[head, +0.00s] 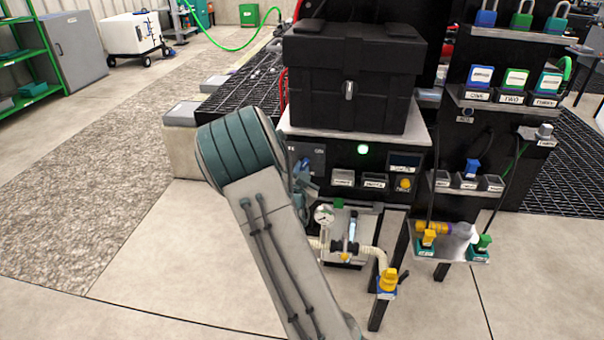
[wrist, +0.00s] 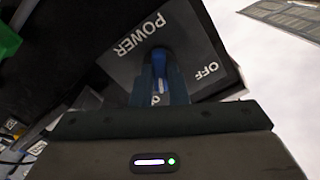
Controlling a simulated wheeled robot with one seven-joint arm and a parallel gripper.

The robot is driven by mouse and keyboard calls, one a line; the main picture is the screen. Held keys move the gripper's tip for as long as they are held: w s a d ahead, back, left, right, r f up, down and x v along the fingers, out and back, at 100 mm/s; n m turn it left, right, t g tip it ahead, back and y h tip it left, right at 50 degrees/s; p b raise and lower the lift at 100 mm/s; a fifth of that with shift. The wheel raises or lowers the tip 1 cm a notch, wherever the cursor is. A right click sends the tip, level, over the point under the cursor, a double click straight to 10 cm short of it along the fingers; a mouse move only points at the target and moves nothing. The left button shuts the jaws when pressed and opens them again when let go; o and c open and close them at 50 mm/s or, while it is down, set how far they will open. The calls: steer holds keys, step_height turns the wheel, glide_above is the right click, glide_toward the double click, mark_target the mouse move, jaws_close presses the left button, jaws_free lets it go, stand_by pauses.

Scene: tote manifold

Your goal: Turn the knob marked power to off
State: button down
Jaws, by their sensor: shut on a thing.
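The power knob (wrist: 159,62) is blue and sits on a dark plate (wrist: 199,30) lettered POWER and OFF in the wrist view. My gripper (wrist: 160,85) is shut on the knob, with its fingers on either side of it. The OFF mark lies to the right of the knob, and POWER lies above and left of it. Part of another marking shows between the fingers and is mostly hidden. In the head view, my arm covers much of the panel's left side, and my gripper (head: 304,180) shows only partly there.
A black case (head: 350,75) sits on the bench above the panel. A green lamp (head: 363,149) glows on the panel front. A gauge (head: 324,214) and a pipe with a yellow valve (head: 388,280) are below. Shelves with padlocks (head: 521,18) stand at right.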

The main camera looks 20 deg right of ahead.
steer(key=n, duration=0.2)
steer(key=n+b, duration=0.1)
steer(key=shift+s+d+f+n, duration=0.1)
steer(key=shift+f+n, duration=0.05)
steer(key=shift+n, duration=0.25)
steer(key=n, duration=0.3)
steer(key=shift+n, duration=0.3)
steer(key=n, duration=0.4)
steer(key=shift+n+p, duration=0.65)
steer(key=shift+n, duration=1.25)
steer(key=shift+s+d, duration=0.1)
steer(key=c, duration=1.4)
jaws_free()
steer(key=shift+c, duration=0.2)
